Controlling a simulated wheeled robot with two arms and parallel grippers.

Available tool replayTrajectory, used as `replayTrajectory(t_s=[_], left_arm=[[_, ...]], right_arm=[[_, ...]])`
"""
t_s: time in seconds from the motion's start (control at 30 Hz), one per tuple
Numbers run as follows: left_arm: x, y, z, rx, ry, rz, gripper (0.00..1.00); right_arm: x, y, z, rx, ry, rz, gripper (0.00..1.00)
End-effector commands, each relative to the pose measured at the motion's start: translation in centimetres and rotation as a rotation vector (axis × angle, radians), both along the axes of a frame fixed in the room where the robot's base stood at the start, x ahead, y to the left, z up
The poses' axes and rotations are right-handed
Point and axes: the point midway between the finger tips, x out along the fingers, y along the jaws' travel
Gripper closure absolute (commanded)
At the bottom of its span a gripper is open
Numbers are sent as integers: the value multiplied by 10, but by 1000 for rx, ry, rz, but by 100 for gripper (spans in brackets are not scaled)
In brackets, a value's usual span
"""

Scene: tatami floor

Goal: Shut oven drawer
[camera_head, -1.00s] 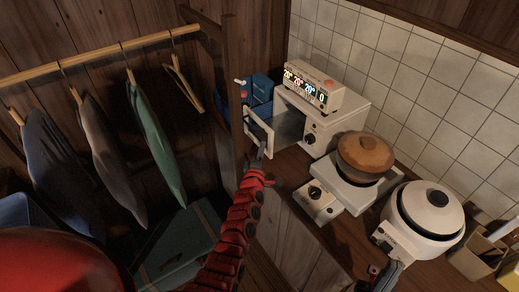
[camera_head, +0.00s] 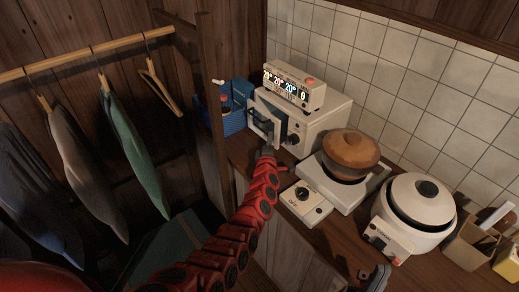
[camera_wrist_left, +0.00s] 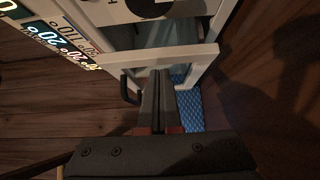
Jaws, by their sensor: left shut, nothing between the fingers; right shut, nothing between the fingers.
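The white oven (camera_head: 325,122) stands on the wooden counter against the tiled wall. Its glass-windowed door (camera_head: 263,124) is partly open, with a narrower gap to the oven body on its right. My left gripper (camera_head: 267,150) is shut and empty, with its tips at the front of the door. In the left wrist view the shut fingers (camera_wrist_left: 158,76) are close to the white door frame (camera_wrist_left: 165,57), beside the dark handle (camera_wrist_left: 128,90); contact is hard to tell. My right gripper (camera_head: 377,279) is at the bottom edge, shut, away from the oven.
A digital display box (camera_head: 294,86) sits on top of the oven. A blue crate (camera_head: 233,118) stands left of it. A brown pot (camera_head: 350,152) on a burner and a white rice cooker (camera_head: 417,207) stand to the right. A wooden post (camera_head: 212,100) rises at the left.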

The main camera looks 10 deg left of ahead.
Motion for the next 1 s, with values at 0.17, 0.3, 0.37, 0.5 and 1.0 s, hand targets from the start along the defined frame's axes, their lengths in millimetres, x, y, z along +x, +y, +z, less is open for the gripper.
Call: replayTrajectory(t_s=[0.17,0.3,0.37,0.5,1.0], left_arm=[[17,-13,-4,0,1,-2,100],[24,-19,-3,1,0,0,100],[27,-21,-1,1,-2,1,100],[30,-23,1,-1,-4,0,100],[31,-25,4,-1,-7,-3,100]], right_arm=[[0,0,-21,0,0,0,100],[0,0,-29,0,0,0,100],[0,0,-31,0,0,0,100],[0,0,-33,0,0,0,100],[0,0,-32,0,0,0,100]])
